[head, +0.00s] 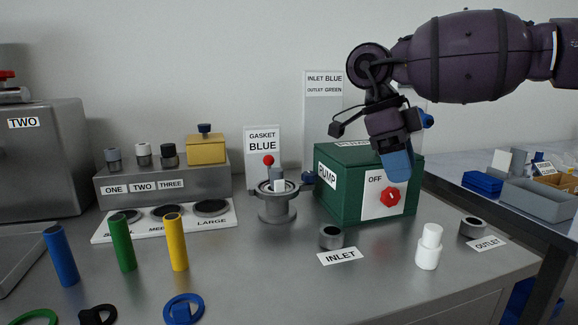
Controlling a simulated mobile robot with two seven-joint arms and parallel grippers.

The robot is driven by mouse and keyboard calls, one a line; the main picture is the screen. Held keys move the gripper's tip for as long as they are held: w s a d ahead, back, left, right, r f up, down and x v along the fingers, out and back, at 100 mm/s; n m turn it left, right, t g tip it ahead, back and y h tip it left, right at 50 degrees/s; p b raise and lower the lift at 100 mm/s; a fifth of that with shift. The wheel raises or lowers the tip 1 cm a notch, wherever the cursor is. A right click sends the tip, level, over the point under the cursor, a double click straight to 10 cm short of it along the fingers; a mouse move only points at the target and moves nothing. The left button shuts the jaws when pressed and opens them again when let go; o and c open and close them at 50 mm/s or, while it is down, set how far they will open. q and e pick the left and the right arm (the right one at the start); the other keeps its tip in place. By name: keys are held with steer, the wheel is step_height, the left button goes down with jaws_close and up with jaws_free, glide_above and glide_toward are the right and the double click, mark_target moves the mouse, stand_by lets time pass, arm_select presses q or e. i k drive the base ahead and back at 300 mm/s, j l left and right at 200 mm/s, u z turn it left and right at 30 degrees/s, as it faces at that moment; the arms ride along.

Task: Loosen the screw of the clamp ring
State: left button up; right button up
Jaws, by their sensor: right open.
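The clamp ring (262,189) sits around the top of a grey round stand (277,210) in the middle of the bench. A dark blue knob (308,178), seemingly the ring's screw, sticks out on its right side, close to the green pump box. A red ball (268,160) on a stem and a pale cylinder (279,182) stand at the ring. My right gripper (398,168) points down in front of the pump box, right of the clamp ring and apart from it. It is open, and nothing shows held in it. My left gripper is not in view.
The green pump box (343,195) with a red knob (390,197) stands right of the ring. A white bottle (429,247) and two grey sockets (331,237) stand at front right. Blue, green and yellow cylinders (122,243) stand at left. Bench before the stand is clear.

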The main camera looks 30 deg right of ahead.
mark_target(309, 177)
steer(key=i, duration=1)
